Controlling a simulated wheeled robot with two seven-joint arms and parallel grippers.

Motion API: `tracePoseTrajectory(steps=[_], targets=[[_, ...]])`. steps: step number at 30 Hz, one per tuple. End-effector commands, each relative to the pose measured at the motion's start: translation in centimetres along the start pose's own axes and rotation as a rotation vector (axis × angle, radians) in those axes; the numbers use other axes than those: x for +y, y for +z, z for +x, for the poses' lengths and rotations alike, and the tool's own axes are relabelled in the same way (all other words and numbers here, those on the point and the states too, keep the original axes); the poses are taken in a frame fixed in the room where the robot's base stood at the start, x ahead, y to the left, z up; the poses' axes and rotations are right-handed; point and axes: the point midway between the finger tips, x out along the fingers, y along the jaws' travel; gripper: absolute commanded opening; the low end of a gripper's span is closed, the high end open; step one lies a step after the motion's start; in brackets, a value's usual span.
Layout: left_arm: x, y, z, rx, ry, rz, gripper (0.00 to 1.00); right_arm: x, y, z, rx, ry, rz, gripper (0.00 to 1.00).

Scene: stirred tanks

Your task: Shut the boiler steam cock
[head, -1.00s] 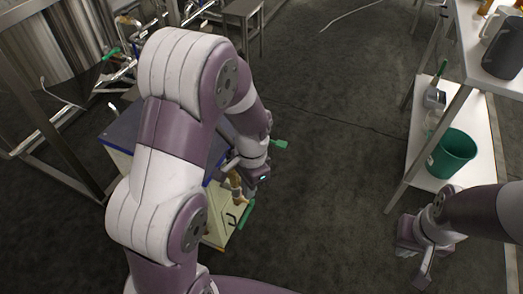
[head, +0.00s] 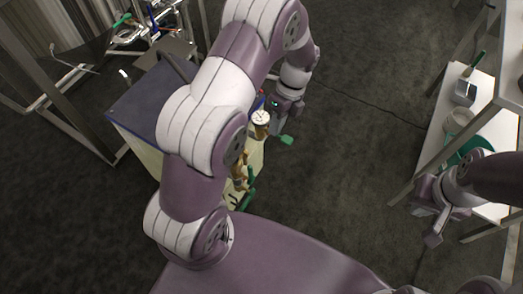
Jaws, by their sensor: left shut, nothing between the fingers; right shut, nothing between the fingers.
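The boiler is a cream box with a dark blue top (head: 146,97), left of centre and partly behind my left arm. On its right side are a round white-faced gauge (head: 261,117), a green lever handle (head: 286,140) and, lower down, brass fittings (head: 240,172) with another green handle (head: 249,198). I cannot tell which handle is the steam cock's. My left gripper (head: 279,115) is shut and empty, beside the gauge and above the upper green handle; contact cannot be made out. My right gripper (head: 432,222) is shut and empty at the right, near the shelf.
A white shelf unit (head: 492,128) stands at the right, with a green bucket (head: 466,150) partly hidden by my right arm. A steel tank frame and pipes (head: 150,25) stand at the upper left. The dark floor (head: 350,130) between boiler and shelf is clear.

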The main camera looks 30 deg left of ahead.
Motion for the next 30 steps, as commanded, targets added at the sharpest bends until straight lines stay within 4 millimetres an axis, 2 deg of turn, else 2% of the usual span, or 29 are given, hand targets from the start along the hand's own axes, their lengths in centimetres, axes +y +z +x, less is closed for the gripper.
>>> tracePoseTrajectory(steps=[5, 8, 11, 13, 21, 24, 30], targets=[[-0.1, 0.0, 0.3, 0.0, 0.0, -0.001, 0.0, 0.0, 0.0, 0.2, 0.0, 0.0, 0.0, 0.0], [-0.2, 0.0, 1.5, 0.0, 0.001, -0.002, 0.0, 0.0, 0.1, 1.3, 0.0, 0.0, 0.0, 0.0], [-0.3, 0.0, 3.5, 0.0, -0.001, -0.002, 0.0, 0.0, 0.3, 3.1, 0.0, 0.0, 0.0, 0.0], [-0.1, 0.0, 4.5, 0.001, 0.002, -0.002, 0.0, 0.0, 0.3, 2.7, -0.001, 0.0, 0.0, 0.0], [-0.1, 0.0, 10.3, 0.001, 0.002, -0.002, 0.0, 0.0, 0.4, 3.9, 0.0, 0.0, 0.0, 0.0], [1.6, 0.0, 10.7, 0.001, 0.0, -0.004, 0.0, 0.0, 0.4, 3.9, 0.0, 0.0, 0.0, 0.0], [3.4, 0.0, 11.5, 0.0, -0.001, -0.002, 0.0, 0.0, 0.5, 4.0, 0.0, 0.0, 0.0, 0.0]])
